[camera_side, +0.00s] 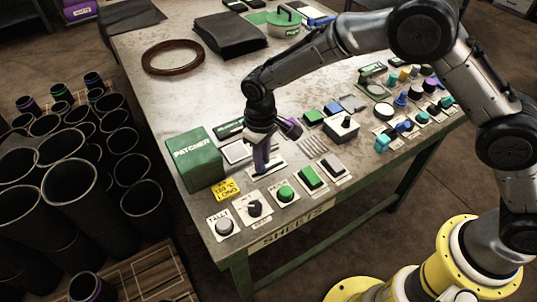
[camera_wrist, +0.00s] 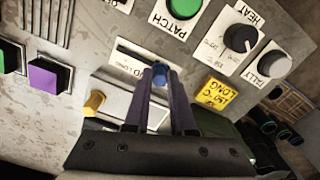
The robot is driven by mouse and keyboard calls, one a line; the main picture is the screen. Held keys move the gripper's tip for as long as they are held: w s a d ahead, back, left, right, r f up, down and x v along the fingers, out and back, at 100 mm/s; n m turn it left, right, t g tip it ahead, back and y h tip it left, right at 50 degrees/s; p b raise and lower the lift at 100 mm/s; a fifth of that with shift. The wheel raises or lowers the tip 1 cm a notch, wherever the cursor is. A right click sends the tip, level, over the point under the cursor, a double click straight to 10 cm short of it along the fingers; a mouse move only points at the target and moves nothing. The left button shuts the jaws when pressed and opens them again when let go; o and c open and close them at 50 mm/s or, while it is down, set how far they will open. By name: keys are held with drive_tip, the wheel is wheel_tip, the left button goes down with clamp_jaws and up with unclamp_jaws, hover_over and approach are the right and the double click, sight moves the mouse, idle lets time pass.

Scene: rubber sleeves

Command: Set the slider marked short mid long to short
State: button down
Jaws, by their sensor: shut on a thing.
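The slider plate (camera_wrist: 112,62) is a pale strip with a dark slot and partly hidden lettering in which LONG can be read. It also shows in the side view (camera_side: 283,167) under my gripper. The slider's blue knob (camera_wrist: 158,71) sits between my fingertips. My gripper (camera_wrist: 161,77) is shut on this knob, one dark finger on each side, pointing down at the panel. In the side view my gripper (camera_side: 261,168) stands over the slider and hides the knob. The fingers cover part of the slot, so the knob's exact mark cannot be read.
A green PATCHER box (camera_side: 194,161) stands left of my gripper. A yellow note (camera_side: 226,189) reads 150 C LONG. A green PATCH button (camera_side: 286,193), a HEAT dial (camera_side: 254,208) and a grey button (camera_side: 224,226) line the near edge. Several other controls lie to the right.

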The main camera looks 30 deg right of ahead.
sight(258, 176)
drive_tip(key=shift+a, duration=0.8)
drive_tip(key=c, duration=0.8)
unclamp_jaws()
drive_tip(key=shift+o, duration=0.2)
drive_tip(key=shift+d, duration=0.1)
wheel_tip(258, 176, up, 14)
